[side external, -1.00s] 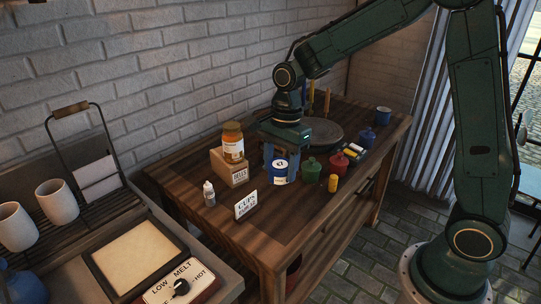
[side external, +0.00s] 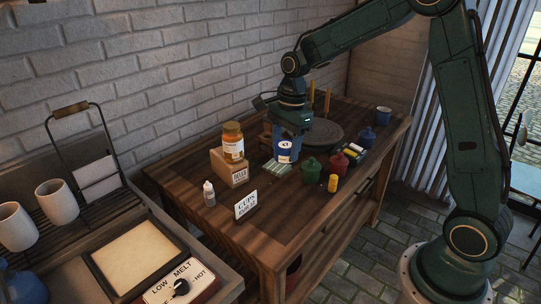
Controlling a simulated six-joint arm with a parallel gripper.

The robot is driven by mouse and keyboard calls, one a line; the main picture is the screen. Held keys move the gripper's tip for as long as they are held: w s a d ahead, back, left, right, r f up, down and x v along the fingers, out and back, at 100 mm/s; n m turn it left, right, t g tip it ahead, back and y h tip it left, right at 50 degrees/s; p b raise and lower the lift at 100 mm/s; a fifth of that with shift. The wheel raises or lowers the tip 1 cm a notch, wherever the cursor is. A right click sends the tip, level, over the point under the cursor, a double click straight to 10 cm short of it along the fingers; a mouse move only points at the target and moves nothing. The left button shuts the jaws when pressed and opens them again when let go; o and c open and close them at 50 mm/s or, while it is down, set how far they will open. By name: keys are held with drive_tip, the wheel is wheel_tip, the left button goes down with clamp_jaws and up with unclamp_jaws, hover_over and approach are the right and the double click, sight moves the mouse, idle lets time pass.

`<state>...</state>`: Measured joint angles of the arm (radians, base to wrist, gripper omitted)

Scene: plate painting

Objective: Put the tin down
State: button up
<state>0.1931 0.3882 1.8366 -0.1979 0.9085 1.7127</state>
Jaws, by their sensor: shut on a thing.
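The tin (side external: 285,155) is a small blue can with a white label. My gripper (side external: 288,143) points down and is shut on it, over the middle of the wooden table. The tin is upright and its lower edge is close to the tabletop or a little above it; I cannot tell if it touches. The gripper covers its back and part of its top.
A pale green ribbed piece (side external: 276,168) lies just in front of the tin. A green pot (side external: 311,171) and a red pot (side external: 338,163) stand to the right, a round grey plate (side external: 322,132) behind. An orange jar (side external: 233,142) on a wooden box (side external: 229,168) stands left.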

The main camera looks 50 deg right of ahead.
drive_tip(key=w+d+m, duration=0.2)
drive_tip(key=d, duration=0.5)
wheel_tip(320, 180, down, 16)
drive_tip(key=shift+r, duration=0.15)
idle(0.4)
drive_tip(key=shift+f, duration=2.1)
drive_tip(key=shift+f, duration=0.1)
drive_tip(key=o, duration=1)
drive_tip(key=shift+f, duration=0.1)
drive_tip(key=shift+o, duration=0.2)
